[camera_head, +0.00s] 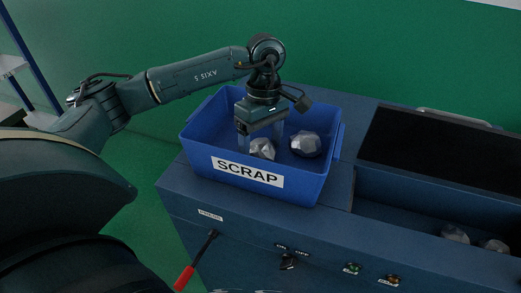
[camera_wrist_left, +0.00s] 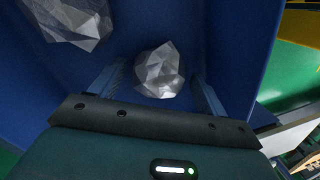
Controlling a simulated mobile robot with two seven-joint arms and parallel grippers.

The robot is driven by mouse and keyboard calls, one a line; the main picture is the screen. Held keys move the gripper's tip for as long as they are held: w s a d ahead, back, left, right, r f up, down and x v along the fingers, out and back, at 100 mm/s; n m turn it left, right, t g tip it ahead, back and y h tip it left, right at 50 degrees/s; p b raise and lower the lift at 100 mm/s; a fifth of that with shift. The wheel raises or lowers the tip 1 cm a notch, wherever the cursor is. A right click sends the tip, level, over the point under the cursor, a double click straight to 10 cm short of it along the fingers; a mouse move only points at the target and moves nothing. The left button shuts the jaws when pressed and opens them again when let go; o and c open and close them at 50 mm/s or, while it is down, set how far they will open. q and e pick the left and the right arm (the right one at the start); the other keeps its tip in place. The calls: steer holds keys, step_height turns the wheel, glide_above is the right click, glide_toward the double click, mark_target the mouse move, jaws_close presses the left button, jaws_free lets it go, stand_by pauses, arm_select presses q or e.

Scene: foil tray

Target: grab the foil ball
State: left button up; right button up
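A crumpled silver foil ball (camera_head: 262,149) lies in the blue bin labelled SCRAP (camera_head: 207,162). A second foil ball (camera_head: 306,144) lies to its right in the same bin. My left gripper (camera_head: 260,138) points down into the bin, open, above and around the first ball. In the left wrist view this ball (camera_wrist_left: 158,72) sits between the two spread fingers, with a gap on each side. The second ball (camera_wrist_left: 72,20) is at the upper left there, outside the fingers. My right gripper is not in view.
The bin stands on a blue machine (camera_head: 335,235) with a red-handled lever (camera_head: 185,278), a switch and buttons on its front. More foil balls (camera_head: 455,235) lie in an opening at the right, below a black panel (camera_head: 440,150). The bin walls surround the gripper.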

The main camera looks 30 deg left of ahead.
arm_select(q)
steer(key=c, duration=1.1)
steer(key=shift+o, duration=0.2)
steer(key=shift+r, duration=0.1)
